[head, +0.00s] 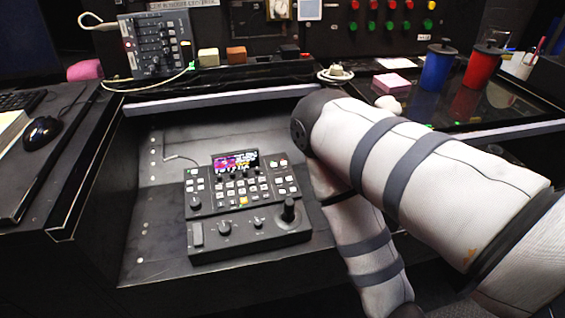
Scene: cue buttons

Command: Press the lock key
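A dark control console (263,236) lies on the recessed black desk panel, left of my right arm. It has a small lit colour screen (235,161) at the top and rows of small white keys below it. One key (243,201) glows yellow. Several round knobs and a short joystick (289,210) sit on its lower part. The key labels are too small to read, so I cannot tell which one is the lock key. My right arm, in a white sleeve with grey bands, comes in from the right; its gripper is out of frame. My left gripper is not in view.
A mixer-like box (157,47) stands at the back left. A blue cup (436,69) and a red cup (480,68) stand at the back right. A mouse (41,133) lies at far left. The panel left of the console is clear.

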